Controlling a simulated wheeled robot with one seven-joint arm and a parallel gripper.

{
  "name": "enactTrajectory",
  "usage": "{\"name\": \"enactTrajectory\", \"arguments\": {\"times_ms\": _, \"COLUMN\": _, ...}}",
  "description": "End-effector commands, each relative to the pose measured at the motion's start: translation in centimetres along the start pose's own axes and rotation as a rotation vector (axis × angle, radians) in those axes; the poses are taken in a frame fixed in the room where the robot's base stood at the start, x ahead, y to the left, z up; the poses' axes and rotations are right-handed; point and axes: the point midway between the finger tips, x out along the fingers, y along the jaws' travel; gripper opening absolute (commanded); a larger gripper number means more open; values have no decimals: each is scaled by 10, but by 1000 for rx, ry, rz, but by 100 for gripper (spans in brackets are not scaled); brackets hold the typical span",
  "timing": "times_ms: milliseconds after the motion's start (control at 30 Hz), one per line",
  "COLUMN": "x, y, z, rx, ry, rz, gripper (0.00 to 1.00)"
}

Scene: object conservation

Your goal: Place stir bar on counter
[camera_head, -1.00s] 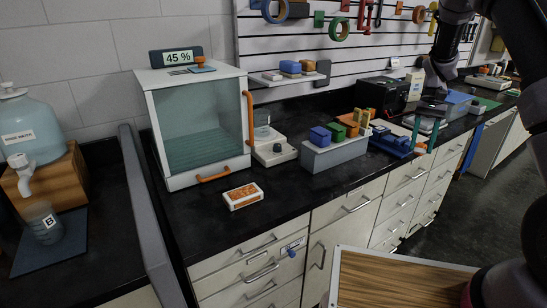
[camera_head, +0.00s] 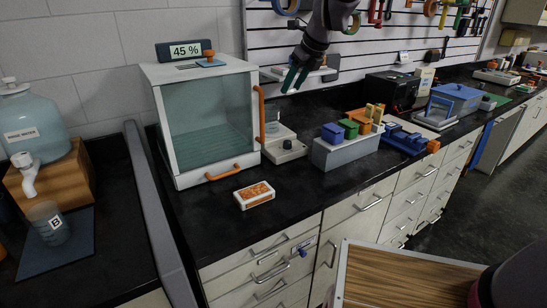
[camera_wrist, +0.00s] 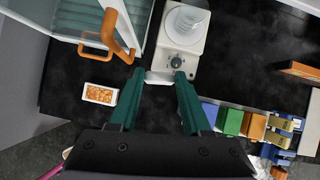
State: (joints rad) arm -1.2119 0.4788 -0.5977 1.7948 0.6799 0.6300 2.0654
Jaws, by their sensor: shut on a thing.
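My gripper (camera_head: 295,79) hangs in the air above the counter (camera_head: 310,200), in front of the pegboard wall and right of the glass cabinet. In the wrist view, its green fingers (camera_wrist: 159,76) stand apart with a small white piece (camera_wrist: 158,77) between their tips. This looks like the stir bar, held clear of the counter; its exact shape is hard to tell. The fingers point down just in front of the white stirrer (camera_wrist: 185,45), which carries a clear glass vessel (camera_wrist: 187,22). The head view is too coarse to show the held piece.
A glass cabinet (camera_head: 207,125) with orange handles stands left of the stirrer. An orange-and-white box (camera_head: 254,195) lies near the counter's front. A grey rack (camera_head: 345,151) with coloured blocks stands to the right. Bare black counter lies between the box and the rack.

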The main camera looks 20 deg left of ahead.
Motion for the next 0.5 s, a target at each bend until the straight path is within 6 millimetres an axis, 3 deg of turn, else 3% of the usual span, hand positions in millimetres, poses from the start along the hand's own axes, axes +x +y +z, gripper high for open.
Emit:
{"name": "enactTrajectory", "arguments": {"times_ms": 100, "x": -3, "y": 21, "z": 12, "rx": 59, "ry": -5, "rz": -39, "gripper": 0}}
{"name": "enactTrajectory", "arguments": {"times_ms": 300, "x": -2, "y": 31, "z": 17, "rx": 117, "ry": -7, "rz": -72, "gripper": 0}}
{"name": "enactTrajectory", "arguments": {"times_ms": 500, "x": 34, "y": 30, "z": -5, "rx": 127, "ry": -2, "rz": -73, "gripper": 0}}
